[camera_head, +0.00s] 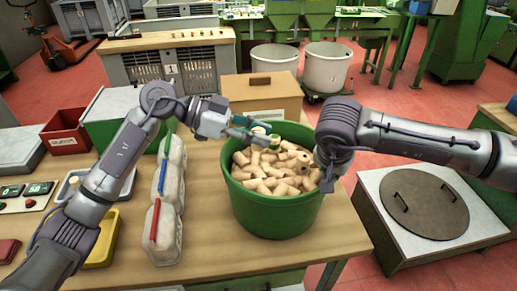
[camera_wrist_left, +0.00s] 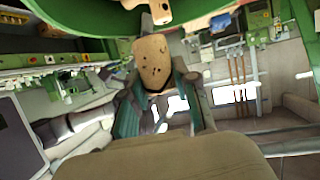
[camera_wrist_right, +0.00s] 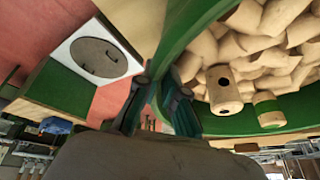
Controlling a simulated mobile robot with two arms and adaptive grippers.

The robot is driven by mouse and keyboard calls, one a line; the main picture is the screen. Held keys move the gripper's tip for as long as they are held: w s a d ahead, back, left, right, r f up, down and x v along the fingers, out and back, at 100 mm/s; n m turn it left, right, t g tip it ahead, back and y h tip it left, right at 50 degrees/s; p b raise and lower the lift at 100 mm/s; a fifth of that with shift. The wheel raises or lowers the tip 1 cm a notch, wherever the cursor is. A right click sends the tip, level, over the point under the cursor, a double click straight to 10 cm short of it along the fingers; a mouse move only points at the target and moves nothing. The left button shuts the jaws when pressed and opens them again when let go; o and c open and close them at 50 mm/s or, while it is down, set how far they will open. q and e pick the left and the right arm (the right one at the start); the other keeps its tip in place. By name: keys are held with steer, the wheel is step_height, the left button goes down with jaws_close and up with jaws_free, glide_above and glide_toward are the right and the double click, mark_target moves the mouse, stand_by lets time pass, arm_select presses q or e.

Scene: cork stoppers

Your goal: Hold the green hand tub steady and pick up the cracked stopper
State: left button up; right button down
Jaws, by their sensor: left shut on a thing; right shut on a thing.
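The green hand tub (camera_head: 272,217) stands on the wooden table, full of cork stoppers (camera_head: 265,178). My left gripper (camera_head: 247,127) is over the back of the tub, above the pile. In the left wrist view it is shut on a pale, dark-specked stopper (camera_wrist_left: 153,62); I cannot tell whether it is cracked. My right gripper (camera_wrist_right: 163,88) is shut on the tub's right rim; my wrist hides its fingers in the head view. In the right wrist view a stopper with a dark hole (camera_wrist_right: 223,92) and a green-banded stopper (camera_wrist_right: 268,109) show near the tub wall.
Several white jugs with coloured handles (camera_head: 164,232) stand left of the tub. A cardboard box (camera_head: 262,95) is behind it. A yellow tray (camera_head: 103,240) and a red bin (camera_head: 66,132) are further left. The table front is clear.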

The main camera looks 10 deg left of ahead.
arm_select(q)
steer(key=shift+r, duration=0.55)
arm_select(e)
steer(key=shift+r, duration=0.1)
steer(key=c, duration=1.2)
jaws_free()
